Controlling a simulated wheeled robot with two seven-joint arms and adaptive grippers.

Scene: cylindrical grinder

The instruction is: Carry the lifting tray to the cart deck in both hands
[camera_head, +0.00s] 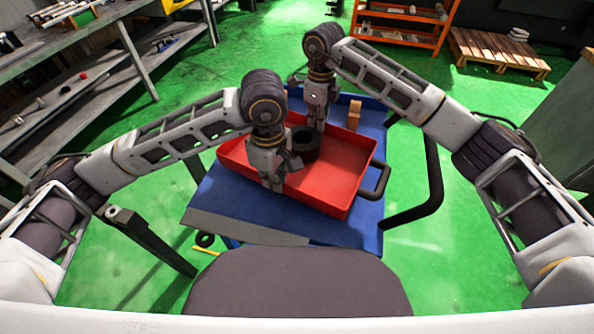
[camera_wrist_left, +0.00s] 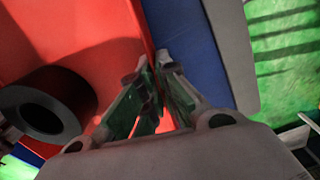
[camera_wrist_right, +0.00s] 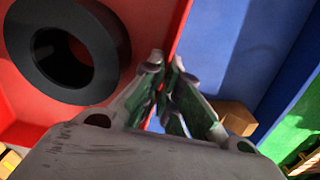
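The red lifting tray (camera_head: 345,165) lies over the blue cart deck (camera_head: 235,205), turned slightly to it; whether it touches the deck all round I cannot tell. A dark ring (camera_head: 306,143) is inside it; the ring also shows in the right wrist view (camera_wrist_right: 105,50). My left gripper (camera_head: 275,185) is at the tray's near-left wall, fingers close together with the red wall (camera_wrist_left: 172,118) between them. My right gripper (camera_head: 316,125) is at the far wall, its fingers (camera_wrist_right: 160,62) likewise close on either side of the wall. Both appear shut on the tray.
Brass-coloured blocks (camera_head: 354,115) stand on the deck behind the tray. Grey shelving (camera_head: 70,100) stands at left. Green floor (camera_head: 470,250) is clear at right.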

